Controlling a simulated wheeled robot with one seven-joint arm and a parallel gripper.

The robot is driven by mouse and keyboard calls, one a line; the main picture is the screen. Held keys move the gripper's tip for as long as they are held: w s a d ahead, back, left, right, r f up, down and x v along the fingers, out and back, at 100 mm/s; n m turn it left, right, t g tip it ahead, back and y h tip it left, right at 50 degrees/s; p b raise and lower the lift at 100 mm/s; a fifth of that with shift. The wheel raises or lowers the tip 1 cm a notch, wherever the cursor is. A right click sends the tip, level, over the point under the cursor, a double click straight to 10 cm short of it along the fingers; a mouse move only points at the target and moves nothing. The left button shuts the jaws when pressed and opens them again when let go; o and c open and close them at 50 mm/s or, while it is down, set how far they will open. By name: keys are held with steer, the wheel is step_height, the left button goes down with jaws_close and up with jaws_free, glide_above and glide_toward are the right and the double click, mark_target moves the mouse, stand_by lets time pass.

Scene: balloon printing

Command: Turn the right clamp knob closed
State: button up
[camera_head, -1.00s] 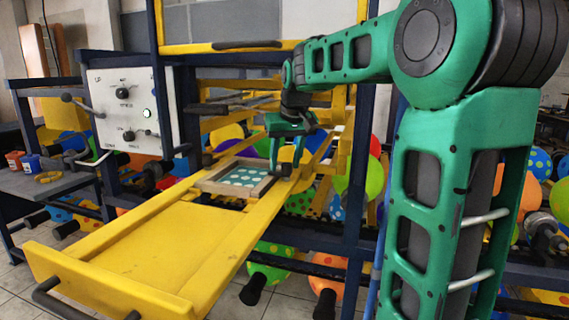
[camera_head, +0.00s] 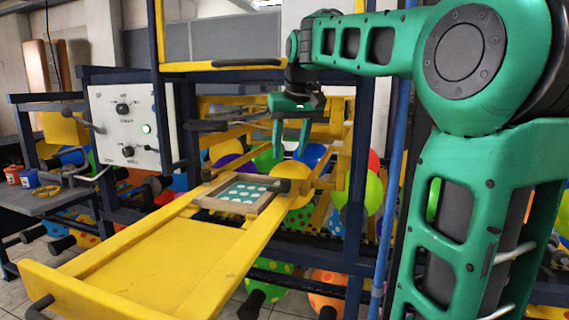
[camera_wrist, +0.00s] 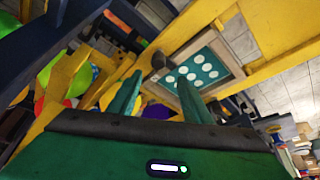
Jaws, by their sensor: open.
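The right clamp knob (camera_head: 284,186) is a small dark knob at the right edge of the wooden print frame (camera_head: 206,203). In the wrist view the dark knob (camera_wrist: 158,61) shows beside the frame, just beyond the space between my fingertips. My gripper (camera_head: 289,153) is green, open and empty, with its fingers pointing down. It hangs above the knob and looks apart from it. In the wrist view its two fingers (camera_wrist: 157,80) stand apart with nothing between them. The knob's exact turn angle is too small to tell.
The frame holds a teal screen with white dots (camera_head: 246,190) on a yellow sliding tray (camera_head: 160,255). Another dark knob (camera_head: 207,174) is at the frame's left. A white control panel (camera_head: 127,128) stands at left. Yellow bars and balloons (camera_head: 374,190) lie behind and below.

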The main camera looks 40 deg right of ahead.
steer(key=shift+s+r, duration=0.15)
steer(key=shift+r, duration=0.25)
steer(key=s+a+f+m+g+y, duration=0.1)
steer(key=s+a+f+m+g, duration=0.2)
steer(key=s+f, duration=2.5)
steer(key=s+g, duration=0.1)
steer(key=s, duration=0.1)
steer(key=shift+s+a+f+g+y, duration=0.2)
steer(key=shift+s+g+y, duration=0.1)
steer(key=shift+w+f, duration=0.2)
steer(key=shift+w, duration=0.45)
